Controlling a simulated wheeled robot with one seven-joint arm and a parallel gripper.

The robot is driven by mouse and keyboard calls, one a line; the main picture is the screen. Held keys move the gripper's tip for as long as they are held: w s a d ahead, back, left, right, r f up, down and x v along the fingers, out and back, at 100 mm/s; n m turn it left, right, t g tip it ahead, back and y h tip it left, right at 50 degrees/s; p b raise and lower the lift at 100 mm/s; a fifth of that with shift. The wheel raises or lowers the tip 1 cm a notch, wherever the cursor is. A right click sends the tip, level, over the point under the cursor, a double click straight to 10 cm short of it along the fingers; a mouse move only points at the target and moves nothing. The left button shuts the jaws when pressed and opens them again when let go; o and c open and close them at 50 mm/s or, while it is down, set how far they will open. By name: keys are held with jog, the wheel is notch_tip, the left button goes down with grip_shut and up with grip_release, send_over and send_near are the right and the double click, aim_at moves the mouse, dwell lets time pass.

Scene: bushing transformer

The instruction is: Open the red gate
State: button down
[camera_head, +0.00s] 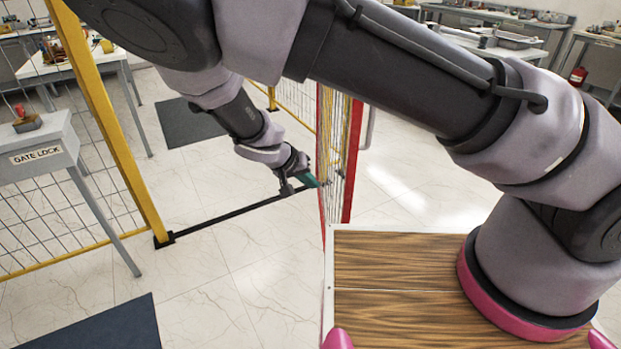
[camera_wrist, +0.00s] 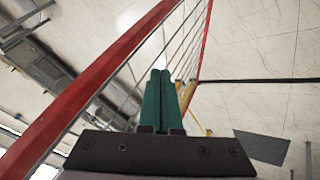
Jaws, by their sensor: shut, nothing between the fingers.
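The red gate (camera_head: 353,160) stands in the middle of the head view, a red frame with wire mesh seen almost edge-on. It is turned at an angle to the yellow fence line, and the doorway left of it is clear. In the wrist view its red frame (camera_wrist: 95,82) runs diagonally, with the mesh wires behind the fingers. My gripper (camera_head: 318,183) is at the left face of the gate, close to the mesh. Its green fingers (camera_wrist: 160,75) are together with nothing between them. I cannot tell whether they touch the wires.
A grey stand labelled GATE LOCK (camera_head: 38,155) with a red button is at the left. A yellow post (camera_head: 120,130) and mesh fence border the doorway. A black floor strip (camera_head: 240,211) crosses it. Dark mats (camera_head: 190,122) lie on the floor. Workbenches stand behind.

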aim_at(342, 196)
jog(key=shift+w+d+f, duration=0.45)
jog(key=shift+d+f, duration=0.3)
jog(key=shift+d, duration=0.3)
jog(key=shift+w+d+f, duration=0.5)
jog(key=shift+d+f, duration=0.25)
jog(key=shift+d, duration=0.35)
jog(key=shift+w+d+f, duration=0.45)
jog(key=shift+d+f, duration=0.3)
jog(key=shift+d, duration=0.3)
